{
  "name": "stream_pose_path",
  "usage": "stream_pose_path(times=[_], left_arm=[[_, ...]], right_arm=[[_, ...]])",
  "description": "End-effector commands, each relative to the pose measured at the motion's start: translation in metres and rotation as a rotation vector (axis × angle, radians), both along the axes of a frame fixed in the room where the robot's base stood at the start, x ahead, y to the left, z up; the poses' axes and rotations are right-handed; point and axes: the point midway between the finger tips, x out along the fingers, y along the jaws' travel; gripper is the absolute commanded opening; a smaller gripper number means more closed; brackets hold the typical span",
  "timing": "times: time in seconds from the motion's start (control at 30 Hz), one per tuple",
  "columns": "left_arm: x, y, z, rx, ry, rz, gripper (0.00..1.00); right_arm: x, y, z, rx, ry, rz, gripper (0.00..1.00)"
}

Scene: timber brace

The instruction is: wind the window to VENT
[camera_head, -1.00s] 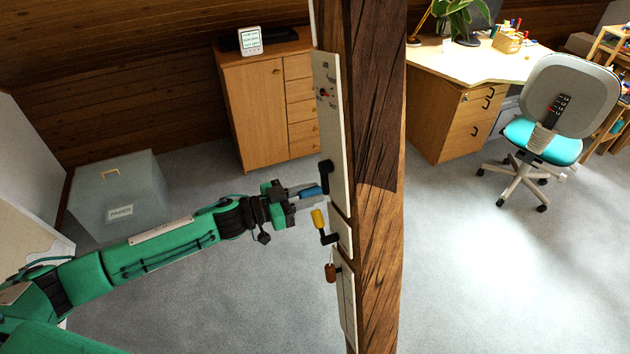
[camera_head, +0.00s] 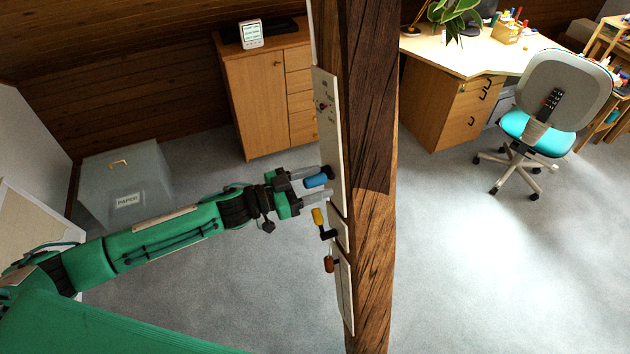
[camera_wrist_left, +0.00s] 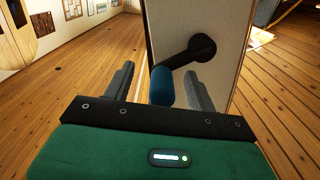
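The crank with the blue handle (camera_head: 315,181) is on a pale panel (camera_head: 328,130) on the timber post. Its black arm and hub (camera_wrist_left: 201,47) show in the left wrist view. My left gripper (camera_head: 319,184) is at the blue handle, one finger on each side. In the left wrist view the blue handle (camera_wrist_left: 162,87) stands between the spread fingers (camera_wrist_left: 158,88), with gaps on both sides. A small dial with a red mark (camera_head: 322,106) is higher on the panel; its lettering is too small to read. My right gripper is out of view.
Just below are a yellow-handled crank (camera_head: 318,216) and a brown-handled one (camera_head: 328,264), close to my lower finger. The timber post (camera_head: 368,230) stands right behind the panels. A wooden cabinet (camera_head: 255,105), grey paper box (camera_head: 125,185), desk (camera_head: 440,52) and chair (camera_head: 560,90) stand farther off.

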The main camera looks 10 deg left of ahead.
Motion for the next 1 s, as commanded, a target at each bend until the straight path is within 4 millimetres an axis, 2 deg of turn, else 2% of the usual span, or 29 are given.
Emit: stream_pose_path(times=[0.37, 1.0], left_arm=[[-0.002, 0.003, -0.001, 0.001, 0.001, 0.001, 0.62], [-0.031, 0.046, -0.002, 0.002, 0.003, 0.002, 0.62]], right_arm=[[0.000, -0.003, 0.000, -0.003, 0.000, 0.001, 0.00], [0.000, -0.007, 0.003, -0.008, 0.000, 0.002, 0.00]])
